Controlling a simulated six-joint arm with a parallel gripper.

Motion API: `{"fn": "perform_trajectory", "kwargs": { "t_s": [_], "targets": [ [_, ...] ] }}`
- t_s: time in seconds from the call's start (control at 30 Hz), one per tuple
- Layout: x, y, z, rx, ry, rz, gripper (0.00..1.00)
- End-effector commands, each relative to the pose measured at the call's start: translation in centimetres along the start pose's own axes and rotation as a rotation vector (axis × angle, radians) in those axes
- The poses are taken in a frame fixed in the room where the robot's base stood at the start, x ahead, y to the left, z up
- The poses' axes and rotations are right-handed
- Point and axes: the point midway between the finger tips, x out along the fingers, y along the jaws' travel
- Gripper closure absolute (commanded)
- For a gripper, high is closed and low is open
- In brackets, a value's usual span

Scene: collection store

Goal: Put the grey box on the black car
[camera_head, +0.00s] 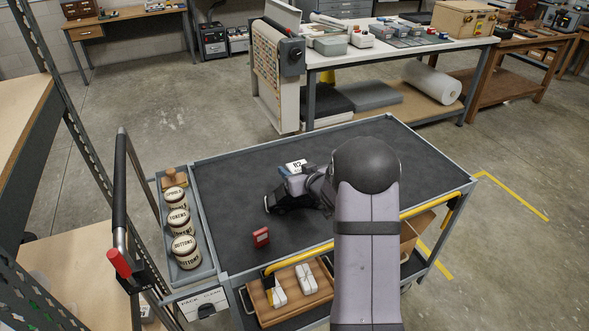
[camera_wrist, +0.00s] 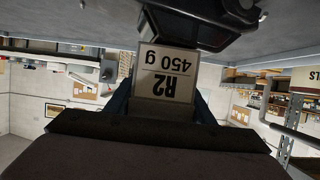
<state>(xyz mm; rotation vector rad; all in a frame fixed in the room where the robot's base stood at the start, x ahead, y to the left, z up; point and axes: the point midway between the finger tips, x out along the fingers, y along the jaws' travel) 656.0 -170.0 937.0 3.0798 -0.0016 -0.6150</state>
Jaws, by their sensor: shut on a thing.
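The black car (camera_head: 288,203) stands on the dark cart top, just below the box. In the wrist view the black car (camera_wrist: 205,22) lies right beyond the box, at the top of the upside-down picture. Whether the box touches the car I cannot tell. My forearm hides the cart to the right.
A small red object (camera_head: 261,237) stands on the cart top (camera_head: 235,180) near its front edge. A side tray (camera_head: 203,271) with several labelled jars is on the left. A yellow rail (camera_head: 300,258) runs along the front. The cart's back half is clear.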

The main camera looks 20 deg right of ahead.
Motion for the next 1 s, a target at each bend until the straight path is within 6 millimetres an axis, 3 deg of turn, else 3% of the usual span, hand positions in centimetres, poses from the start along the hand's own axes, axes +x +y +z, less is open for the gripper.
{"fn": "perform_trajectory", "kwargs": {
  "t_s": [0.37,0.4,0.47,0.87,1.0],
  "targets": [
    [0.1,0.0,0.1,-0.001,0.005,0.000,0.88],
    [0.1,0.0,0.3,0.000,0.001,0.000,0.47],
    [0.1,0.0,0.2,0.000,0.001,0.000,0.33],
    [0.0,0.0,-0.1,-0.001,0.001,0.000,0.33],
    [-0.9,0.1,-0.1,0.000,0.001,0.002,0.33]
  ]
}}
